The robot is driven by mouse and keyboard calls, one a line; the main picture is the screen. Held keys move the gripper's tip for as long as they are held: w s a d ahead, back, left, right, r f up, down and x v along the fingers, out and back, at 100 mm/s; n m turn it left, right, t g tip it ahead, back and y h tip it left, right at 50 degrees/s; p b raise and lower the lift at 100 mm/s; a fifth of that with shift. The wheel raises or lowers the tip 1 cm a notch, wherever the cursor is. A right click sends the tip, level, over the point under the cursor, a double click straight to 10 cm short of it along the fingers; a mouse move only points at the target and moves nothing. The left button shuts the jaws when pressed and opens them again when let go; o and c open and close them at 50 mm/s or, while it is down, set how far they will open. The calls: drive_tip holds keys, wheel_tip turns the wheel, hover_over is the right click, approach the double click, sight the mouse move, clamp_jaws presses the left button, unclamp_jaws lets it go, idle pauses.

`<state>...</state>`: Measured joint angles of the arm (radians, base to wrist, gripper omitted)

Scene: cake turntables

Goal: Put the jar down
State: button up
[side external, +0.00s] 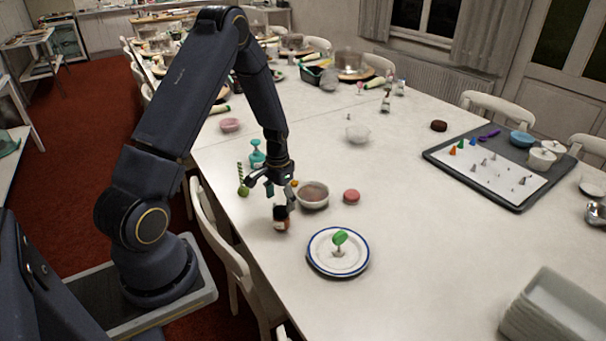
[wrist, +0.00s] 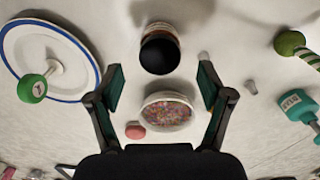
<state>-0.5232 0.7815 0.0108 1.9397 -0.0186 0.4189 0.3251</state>
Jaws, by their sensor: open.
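The jar (side external: 281,218), a small dark one with a pale-brown band, stands upright on the white table, just left of the blue-rimmed plate. The wrist view shows its black lid (wrist: 160,57) from above, just beyond the fingertips. My gripper (side external: 280,191) is open and empty, above the jar and close to it. In the wrist view my gripper's fingers (wrist: 161,82) are spread wide, one to each side, and neither touches the jar. In the side view the gripper's fingers overlap the jar's top, so the exact gap is hard to tell.
A bowl of sprinkles (side external: 313,195) and a pink round item (side external: 351,196) are close by on the right. The blue-rimmed plate (side external: 318,263) holds a green-topped stand. A teal bottle (side external: 257,157) and green striped stick (side external: 242,182) stand behind left.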

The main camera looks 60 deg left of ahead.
wheel_tip(320, 180, up, 7)
wheel_tip(320, 180, up, 9)
drive_tip(key=t, duration=0.1)
hover_over(281, 210)
drive_tip(key=d, duration=0.5)
drive_tip(key=s+d+r+m+t, duration=0.1)
drive_tip(key=s+d+r+t, duration=0.15)
drive_tip(key=d+r, duration=0.45)
drive_tip(key=s+d+r+m+t, duration=0.1)
drive_tip(key=s+d+r+t, duration=0.1)
drive_tip(key=s+d+r, duration=0.5)
drive_tip(key=s+d, duration=0.1)
drive_tip(key=s, duration=0.3)
drive_tip(key=shift+s+r+m, duration=0.25)
drive_tip(key=shift+r+m, duration=0.05)
